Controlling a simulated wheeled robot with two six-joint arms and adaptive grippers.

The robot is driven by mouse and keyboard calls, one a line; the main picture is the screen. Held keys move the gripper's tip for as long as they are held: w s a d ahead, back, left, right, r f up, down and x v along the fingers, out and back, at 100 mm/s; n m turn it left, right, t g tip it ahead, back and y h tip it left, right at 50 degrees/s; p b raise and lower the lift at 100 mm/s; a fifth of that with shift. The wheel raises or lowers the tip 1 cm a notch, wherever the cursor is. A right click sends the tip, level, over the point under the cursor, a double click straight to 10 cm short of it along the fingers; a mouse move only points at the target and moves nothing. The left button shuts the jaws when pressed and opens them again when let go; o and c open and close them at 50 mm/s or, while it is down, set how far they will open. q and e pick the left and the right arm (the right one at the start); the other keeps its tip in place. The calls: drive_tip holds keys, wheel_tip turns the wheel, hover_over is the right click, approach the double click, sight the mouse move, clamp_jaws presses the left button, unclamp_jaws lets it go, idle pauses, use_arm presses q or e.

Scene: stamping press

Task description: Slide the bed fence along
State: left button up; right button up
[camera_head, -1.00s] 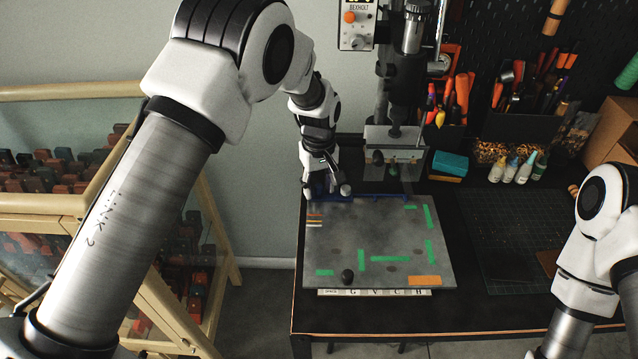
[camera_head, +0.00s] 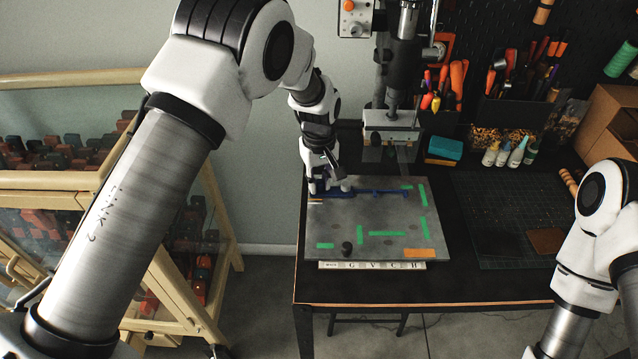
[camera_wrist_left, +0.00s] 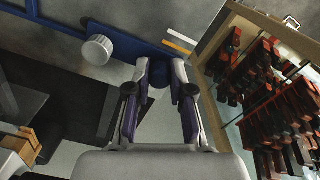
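The bed fence (camera_head: 375,191) is a blue bar lying across the grey press bed (camera_head: 330,228), a little forward of its back edge. In the left wrist view the fence (camera_wrist_left: 62,28) runs across the top left, with a silver knob (camera_wrist_left: 97,50) on it. My left gripper (camera_head: 333,187) is at the fence's left end. In the left wrist view its two fingers (camera_wrist_left: 159,72) stand on either side of a blue rounded part of the fence and appear closed on it. My right arm is at the right edge; its gripper is out of view.
The press column (camera_head: 392,100) stands behind the bed. A cutting mat (camera_head: 500,215) lies to the right. A wooden rack (camera_head: 85,180) stands left of the table.

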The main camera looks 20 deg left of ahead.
use_arm(q)
drive_tip(key=o, duration=0.3)
drive_tip(key=shift+s+f, duration=0.15)
drive_tip(key=shift+f, duration=0.1)
drive_tip(key=shift+o, duration=0.2)
drive_tip(key=shift+s+d+r, duration=0.15)
drive_tip(key=shift+s+r, duration=0.1)
drive_tip(key=shift+s, duration=0.05)
wheel_tip(320, 180, up, 12)
